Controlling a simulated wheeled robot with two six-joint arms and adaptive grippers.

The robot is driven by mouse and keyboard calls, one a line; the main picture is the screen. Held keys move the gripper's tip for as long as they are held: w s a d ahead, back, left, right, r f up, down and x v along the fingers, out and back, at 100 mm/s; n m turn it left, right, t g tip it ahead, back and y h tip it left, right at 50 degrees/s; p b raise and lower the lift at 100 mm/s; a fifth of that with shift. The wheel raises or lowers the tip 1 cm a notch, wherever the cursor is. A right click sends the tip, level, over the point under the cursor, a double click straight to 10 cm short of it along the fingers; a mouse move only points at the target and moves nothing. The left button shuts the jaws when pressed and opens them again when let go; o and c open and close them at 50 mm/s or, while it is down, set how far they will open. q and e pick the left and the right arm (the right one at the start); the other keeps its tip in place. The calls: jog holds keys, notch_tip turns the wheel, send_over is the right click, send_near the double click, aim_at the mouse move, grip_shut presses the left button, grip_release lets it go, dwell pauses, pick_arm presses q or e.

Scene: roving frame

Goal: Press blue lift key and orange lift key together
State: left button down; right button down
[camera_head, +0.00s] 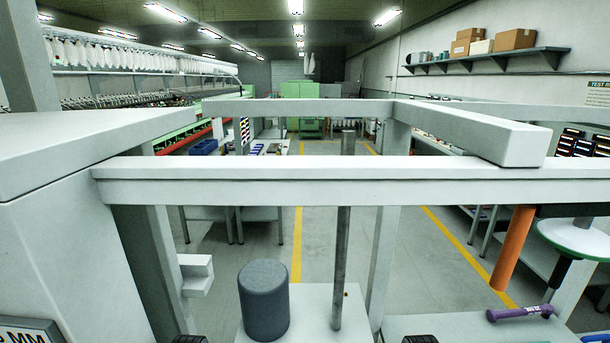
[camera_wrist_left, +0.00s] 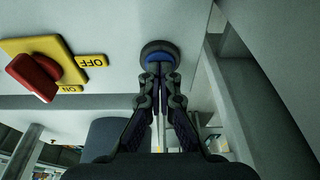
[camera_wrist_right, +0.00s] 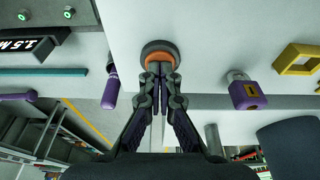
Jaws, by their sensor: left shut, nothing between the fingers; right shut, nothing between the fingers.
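The blue lift key (camera_wrist_left: 160,56) is a blue disc in a dark round bezel on a pale panel, in the left wrist view. My left gripper (camera_wrist_left: 160,72) is shut and empty, its fingertips in front of the key's lower part. The orange lift key (camera_wrist_right: 158,57) is an orange disc in a similar dark bezel, in the right wrist view. My right gripper (camera_wrist_right: 160,70) is shut and empty, its fingertips over the orange key's lower part. The fingers partly hide both keys. I cannot tell whether either gripper touches its key or how far either key is pressed.
A red rotary switch (camera_wrist_left: 34,76) on a yellow plate is left of the blue key. A purple padlock (camera_wrist_right: 246,92) and a yellow frame (camera_wrist_right: 298,60) are right of the orange key. In the head view, a pale beam (camera_head: 300,180) crosses above a grey cylinder (camera_head: 264,300).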

jog(key=shift+w+v, duration=0.25)
jog(key=shift+v, duration=0.8)
jog(key=shift+w+v, duration=0.25)
jog(key=shift+v, duration=0.75)
jog(key=shift+w+v, duration=0.25)
jog(key=shift+v, duration=0.8)
jog(key=shift+r, duration=0.2)
